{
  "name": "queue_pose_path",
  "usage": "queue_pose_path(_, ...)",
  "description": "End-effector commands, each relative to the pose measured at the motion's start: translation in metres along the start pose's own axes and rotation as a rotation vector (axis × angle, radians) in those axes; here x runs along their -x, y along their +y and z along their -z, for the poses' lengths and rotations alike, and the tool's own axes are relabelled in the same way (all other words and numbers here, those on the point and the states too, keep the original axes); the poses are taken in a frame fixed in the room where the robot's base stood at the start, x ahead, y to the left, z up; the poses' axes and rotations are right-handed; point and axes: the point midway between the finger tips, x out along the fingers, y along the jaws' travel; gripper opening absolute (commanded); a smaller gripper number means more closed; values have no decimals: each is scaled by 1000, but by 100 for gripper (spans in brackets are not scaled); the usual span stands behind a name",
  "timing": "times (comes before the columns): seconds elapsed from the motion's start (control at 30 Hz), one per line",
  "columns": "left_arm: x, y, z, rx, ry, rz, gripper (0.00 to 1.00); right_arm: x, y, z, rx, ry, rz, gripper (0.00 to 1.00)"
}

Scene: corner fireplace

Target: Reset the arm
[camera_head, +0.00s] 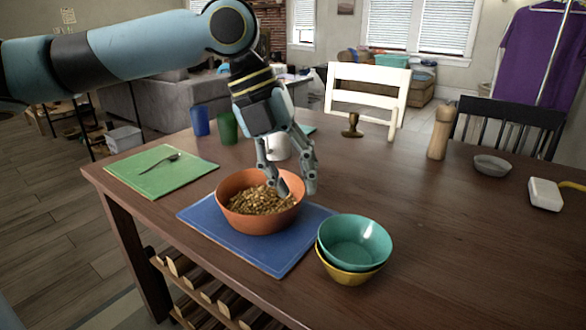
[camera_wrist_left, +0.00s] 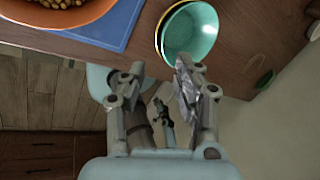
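My left arm reaches in from the upper left of the head view. Its gripper (camera_head: 297,191) points down at the right side of an orange bowl (camera_head: 234,222) filled with brown pieces. The two fingers are apart, with nothing seen between them. The near finger overlaps the bowl's rim in the picture; I cannot tell if it touches. In the left wrist view the open, empty gripper (camera_wrist_left: 158,78) shows with the orange bowl (camera_wrist_left: 95,38) at the upper left.
The bowl stands on a blue mat (camera_head: 276,262). A teal bowl (camera_head: 355,240) sits in a yellow bowl (camera_head: 345,276) to its right. A green mat (camera_head: 140,178) holds a spoon. Blue and green cups (camera_head: 228,128) stand behind.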

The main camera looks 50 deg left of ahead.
Motion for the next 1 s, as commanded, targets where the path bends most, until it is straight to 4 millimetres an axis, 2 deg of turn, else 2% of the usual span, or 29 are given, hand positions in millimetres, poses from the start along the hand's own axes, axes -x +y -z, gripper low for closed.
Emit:
queue_pose_path(0.53, 0, 0, 0, 1, 0, 0, 31, 0, 0, -1, 0, -1, 0, 40)
queue_pose_path(0.63, -9, 2, 5, 51, 0, 3, 31, 0, 0, 0, 0, -1, 0, 40)
queue_pose_path(0.77, -45, 12, 26, 310, -21, 14, 31, 0, 0, 0, 0, -1, 0, 40)
queue_pose_path(0.9, -88, 27, 60, 785, -85, 39, 31, 0, 0, 0, 0, -1, 0, 40)
queue_pose_path(1.0, -108, 40, 83, 1140, -142, 66, 31, 0, 0, -1, 0, -1, 0, 40)
